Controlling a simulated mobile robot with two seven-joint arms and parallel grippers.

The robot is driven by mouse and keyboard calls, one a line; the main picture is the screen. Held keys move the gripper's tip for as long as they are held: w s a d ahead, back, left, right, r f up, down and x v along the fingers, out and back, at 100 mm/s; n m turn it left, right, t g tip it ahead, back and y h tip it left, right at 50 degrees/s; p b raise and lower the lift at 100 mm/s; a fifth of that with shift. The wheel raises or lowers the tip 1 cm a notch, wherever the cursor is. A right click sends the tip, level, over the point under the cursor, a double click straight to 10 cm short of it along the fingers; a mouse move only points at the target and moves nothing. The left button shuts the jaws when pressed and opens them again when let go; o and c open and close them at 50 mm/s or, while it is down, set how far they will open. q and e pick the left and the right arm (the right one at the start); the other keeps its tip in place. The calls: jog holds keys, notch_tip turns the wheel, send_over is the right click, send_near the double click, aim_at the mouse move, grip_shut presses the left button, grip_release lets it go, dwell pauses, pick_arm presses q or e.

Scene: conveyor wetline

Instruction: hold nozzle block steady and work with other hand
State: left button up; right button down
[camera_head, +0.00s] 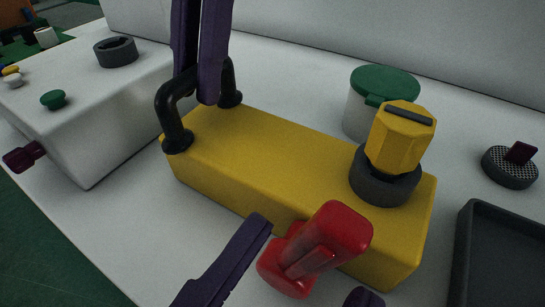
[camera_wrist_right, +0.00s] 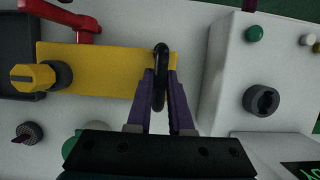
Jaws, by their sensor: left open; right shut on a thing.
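The yellow nozzle block (camera_head: 265,155) lies on the white surface in the head view. A black arched handle (camera_head: 172,115) stands on its left end. My right gripper (camera_head: 208,95) is shut on this handle; the right wrist view shows its purple fingers (camera_wrist_right: 160,100) on either side of the handle (camera_wrist_right: 160,65). A yellow faceted knob (camera_head: 400,140) with a dark collar (camera_head: 385,182) sits on the block's right end. A red lever (camera_head: 325,245) is at the block's front side. My left gripper (camera_head: 312,258) is open, its fingers apart on either side of the red lever.
A white housing (camera_head: 110,120) with a dark ring socket (camera_head: 116,52) and green button (camera_head: 54,99) stands left. A green-lidded jar (camera_head: 383,84) is behind the block. A dark mesh disc (camera_head: 509,168) and dark tray (camera_head: 462,250) are at right.

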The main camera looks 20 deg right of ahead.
aim_at(310, 243)
pick_arm(q)
jog(key=shift+x, duration=1.3)
grip_shut()
